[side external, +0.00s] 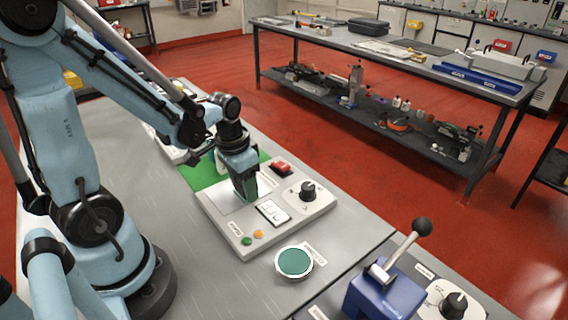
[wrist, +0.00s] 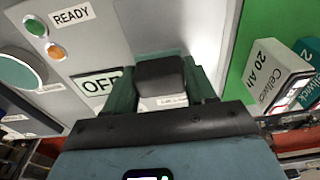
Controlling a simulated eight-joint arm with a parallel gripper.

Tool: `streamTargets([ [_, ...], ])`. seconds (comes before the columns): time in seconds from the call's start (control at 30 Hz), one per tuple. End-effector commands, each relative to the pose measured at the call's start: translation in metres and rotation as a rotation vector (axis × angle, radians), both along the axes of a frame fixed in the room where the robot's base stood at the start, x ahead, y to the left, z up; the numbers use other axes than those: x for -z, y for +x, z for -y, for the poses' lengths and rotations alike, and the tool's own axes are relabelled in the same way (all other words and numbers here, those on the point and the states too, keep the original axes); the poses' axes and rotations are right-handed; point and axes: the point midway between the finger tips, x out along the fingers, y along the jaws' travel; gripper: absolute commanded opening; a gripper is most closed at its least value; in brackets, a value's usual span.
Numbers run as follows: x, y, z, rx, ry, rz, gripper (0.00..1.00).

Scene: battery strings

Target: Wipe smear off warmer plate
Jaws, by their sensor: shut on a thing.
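The warmer unit (side external: 272,222) is a pale box with a flat plate (side external: 222,199) at its left part. The plate also shows as a bright area in the wrist view (wrist: 207,32). My gripper (side external: 245,190) points down over the unit at the plate's right side. In the wrist view its green fingers (wrist: 165,88) are shut on a dark grey block (wrist: 160,76) with a teal edge. The block's underside is hidden, so I cannot tell whether it touches the plate. I cannot make out a smear. The display (wrist: 98,87) reads "OFF".
The unit carries a black knob (side external: 308,191), a red switch (side external: 282,167), and green and orange lights (side external: 252,237). A green-topped round dish (side external: 295,262) stands in front. A green mat (side external: 203,176) with cells (wrist: 275,75) lies behind. A blue lever press (side external: 383,290) stands at right.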

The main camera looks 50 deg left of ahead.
Motion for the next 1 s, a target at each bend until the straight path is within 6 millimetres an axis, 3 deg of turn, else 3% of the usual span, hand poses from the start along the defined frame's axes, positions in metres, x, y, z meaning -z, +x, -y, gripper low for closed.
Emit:
streamTargets([
  [0.63, 0.0, 0.0, -0.059, -0.002, 0.001, 0.0, 0.27],
  [0.8, -0.031, -0.002, -0.057, 0.002, 0.0, 0.0, 0.27],
  [1.0, -0.047, -0.001, -0.057, 0.001, 0.0, 0.0, 0.27],
])
